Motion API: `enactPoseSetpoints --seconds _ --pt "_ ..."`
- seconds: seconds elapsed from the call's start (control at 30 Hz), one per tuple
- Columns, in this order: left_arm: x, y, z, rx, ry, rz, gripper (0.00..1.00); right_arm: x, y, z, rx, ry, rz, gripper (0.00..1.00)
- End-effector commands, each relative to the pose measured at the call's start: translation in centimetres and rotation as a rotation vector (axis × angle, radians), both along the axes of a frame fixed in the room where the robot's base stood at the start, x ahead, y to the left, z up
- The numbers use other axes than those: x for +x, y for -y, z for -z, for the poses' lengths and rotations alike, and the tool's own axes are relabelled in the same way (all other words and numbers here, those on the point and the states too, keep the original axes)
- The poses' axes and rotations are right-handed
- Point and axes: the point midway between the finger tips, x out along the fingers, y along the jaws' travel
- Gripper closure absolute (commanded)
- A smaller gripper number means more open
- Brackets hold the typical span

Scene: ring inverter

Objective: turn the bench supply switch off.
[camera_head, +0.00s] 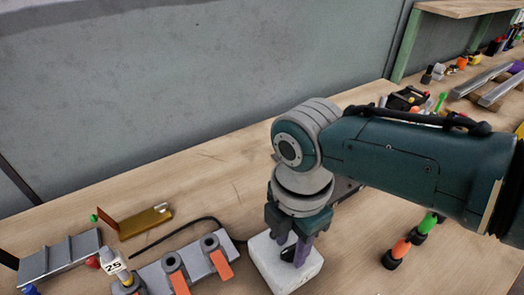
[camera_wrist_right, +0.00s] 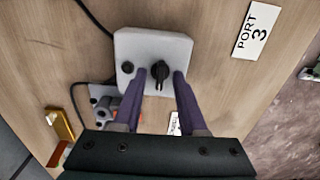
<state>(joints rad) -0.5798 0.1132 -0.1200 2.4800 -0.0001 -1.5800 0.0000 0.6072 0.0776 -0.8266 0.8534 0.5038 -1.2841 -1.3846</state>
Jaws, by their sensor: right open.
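The bench supply looks to be the white box (camera_head: 310,270) on the table, low in the middle of the head view. In the right wrist view the white box (camera_wrist_right: 178,47) carries a larger black rotary knob (camera_wrist_right: 160,72) with a lever-like grip, and a smaller black knob (camera_wrist_right: 127,67) at its left. My right gripper (camera_wrist_right: 160,78) points down at the box, open, with one purple finger on each side of the larger knob. I cannot tell whether the fingers touch it. In the head view my right gripper (camera_head: 292,245) hides most of the knobs. My left gripper is not in view.
A dark cable (camera_head: 180,228) runs left from the box. Left of it are a grey block with orange tabs (camera_head: 190,262) and a gold bracket (camera_head: 145,222). A "PORT 3" card (camera_wrist_right: 252,30) lies right of the box. Green and orange pieces (camera_head: 400,249) stand further right.

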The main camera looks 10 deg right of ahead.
Motion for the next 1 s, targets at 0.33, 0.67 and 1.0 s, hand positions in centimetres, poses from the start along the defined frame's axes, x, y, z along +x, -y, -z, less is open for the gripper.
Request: enactPoseSetpoints --seconds 0.33,0.67,1.0 --pt "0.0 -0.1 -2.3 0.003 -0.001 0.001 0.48 0.1 0.0 -5.0 0.001 0.004 -0.001 0.59" --pt "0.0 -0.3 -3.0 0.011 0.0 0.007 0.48 0.0 0.0 -9.6 0.001 0.002 0.0 0.59" --pt "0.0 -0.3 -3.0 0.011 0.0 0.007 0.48 0.0 0.0 -9.9 0.0 0.0 0.0 0.59"
